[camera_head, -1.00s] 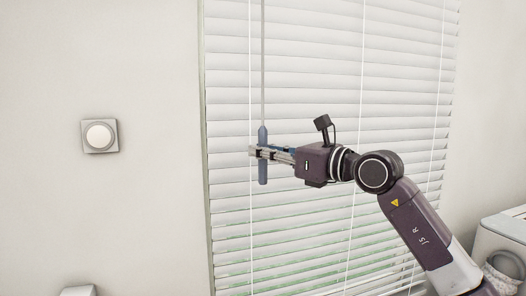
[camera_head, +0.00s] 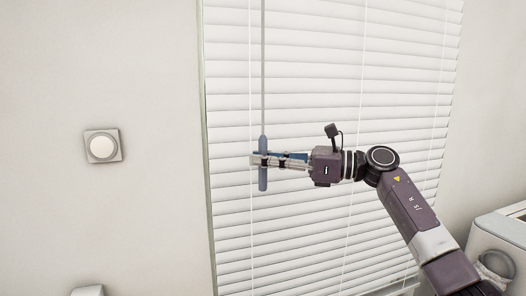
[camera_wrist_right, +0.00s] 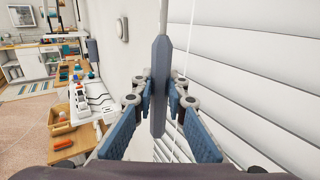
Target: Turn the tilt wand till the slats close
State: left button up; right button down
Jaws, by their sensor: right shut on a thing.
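The blue-grey handle of the tilt wand (camera_head: 263,181) hangs upright on a thin grey rod in front of the left part of the white blind (camera_head: 310,60). My right gripper (camera_head: 262,160) comes in from the right and is shut on the handle's middle. In the right wrist view the handle (camera_wrist_right: 159,60) stands between the two blue-padded fingers of the gripper (camera_wrist_right: 158,97). The slats lie nearly flat against each other, with thin lines between them and no green showing through. My left gripper is not in view.
A round white dial on a square plate (camera_head: 102,146) is on the wall left of the blind. A white machine (camera_head: 500,235) stands at lower right. Thin white cords run down the blind. The wrist view shows a workbench (camera_wrist_right: 75,145) with items at left.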

jog(key=shift+n+g+p, duration=0.3)
jog(key=shift+g+p, duration=0.05)
jog(key=shift+g, duration=0.05)
jog(key=c, duration=1.9)
grip_release()
jog(key=v, duration=1.2)
jog(key=shift+w, duration=0.2)
jog(key=shift+f, duration=0.15)
